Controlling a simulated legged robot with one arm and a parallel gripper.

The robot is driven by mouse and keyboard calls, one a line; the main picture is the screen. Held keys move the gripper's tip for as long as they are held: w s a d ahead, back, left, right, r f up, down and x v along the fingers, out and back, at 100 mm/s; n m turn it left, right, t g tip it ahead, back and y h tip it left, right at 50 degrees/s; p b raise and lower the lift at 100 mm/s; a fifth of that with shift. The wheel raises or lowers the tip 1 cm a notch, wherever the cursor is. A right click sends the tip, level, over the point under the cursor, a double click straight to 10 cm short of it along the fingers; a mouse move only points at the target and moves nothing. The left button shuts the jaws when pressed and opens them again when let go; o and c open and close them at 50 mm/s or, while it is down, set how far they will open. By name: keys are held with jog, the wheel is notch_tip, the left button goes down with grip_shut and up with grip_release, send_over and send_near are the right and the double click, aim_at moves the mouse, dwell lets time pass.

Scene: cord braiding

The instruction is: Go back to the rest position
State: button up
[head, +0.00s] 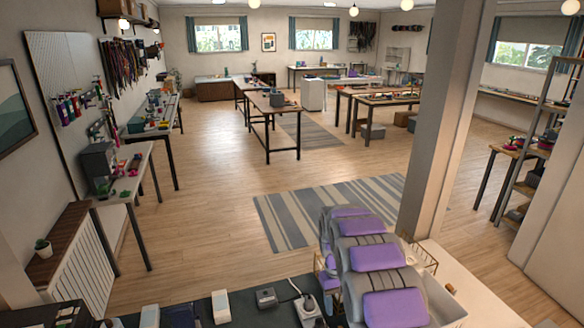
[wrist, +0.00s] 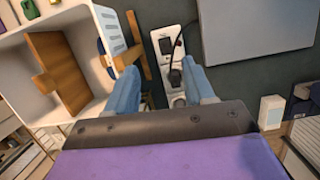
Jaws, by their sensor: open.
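My gripper (wrist: 159,72) shows in the wrist view as two pale blue fingers. They are spread apart, with nothing held between them. Beyond the fingertips is a white power strip (wrist: 166,45) with a dark plug and cable on a dark green surface. I cannot tell the height of the fingers above it. In the head view my purple and grey arm is bunched over the bench at the bottom centre, and my gripper cannot be made out there.
A white open bin (wrist: 35,105) with wooden pieces lies left of the fingers. A grey flat panel (wrist: 255,28) and a small white block (wrist: 271,111) lie to the right. In the head view a pillar (head: 445,120) stands just right of my arm; the floor by the striped rug (head: 330,212) is clear.

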jog(key=s+d+r+m+b, duration=0.1)
jog(key=s+r+b, duration=0.1)
jog(key=s+r, duration=0.6)
jog(key=s+r+m+b, duration=0.15)
jog(key=s+r, duration=0.25)
jog(key=s, duration=0.7)
jog(key=s+f+y+b, duration=0.1)
jog(key=s+b, duration=0.3)
jog(key=s, duration=1.9)
jog(key=shift+s+a+f+t, duration=0.25)
jog(key=shift+a+f+t, duration=0.15)
jog(key=shift+f, duration=0.15)
